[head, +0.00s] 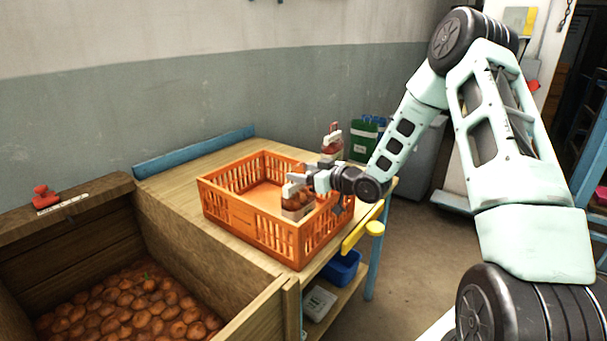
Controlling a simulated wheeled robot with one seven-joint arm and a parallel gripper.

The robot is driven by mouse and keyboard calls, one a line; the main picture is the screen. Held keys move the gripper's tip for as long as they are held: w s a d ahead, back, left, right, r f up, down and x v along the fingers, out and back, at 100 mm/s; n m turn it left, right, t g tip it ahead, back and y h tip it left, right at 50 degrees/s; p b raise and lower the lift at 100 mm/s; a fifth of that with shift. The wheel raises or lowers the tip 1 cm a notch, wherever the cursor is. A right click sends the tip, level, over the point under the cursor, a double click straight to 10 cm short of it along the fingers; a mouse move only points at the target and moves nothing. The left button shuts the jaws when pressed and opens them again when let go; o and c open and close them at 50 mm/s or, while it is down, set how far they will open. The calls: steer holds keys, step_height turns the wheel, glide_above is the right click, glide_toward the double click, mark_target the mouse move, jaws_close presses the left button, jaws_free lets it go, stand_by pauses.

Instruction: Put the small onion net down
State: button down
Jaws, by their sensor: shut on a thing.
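My gripper (297,180) is shut on the top of a small onion net (296,196), a reddish-brown bag with a pale band near its bottom. The net hangs upright, overlapping the right part of the orange crate (236,213) on the wooden bench. I cannot tell whether the net touches the crate's floor. Its top is partly hidden by my gripper. The rest of the crate floor that shows is empty. A second bag (332,147), reddish with a pale band, stands behind the crate, partly hidden by my arm.
A wooden bin (150,232) full of onions (130,305) adjoins the bench at the left. A red-handled tool (42,197) lies on its ledge. A blue bin (342,266) is below. Bare bench (185,170) shows left of the crate.

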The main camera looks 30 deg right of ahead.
steer(key=shift+f, duration=0.15)
steer(key=shift+f, duration=0.15)
steer(key=shift+c, duration=2.1)
jaws_free()
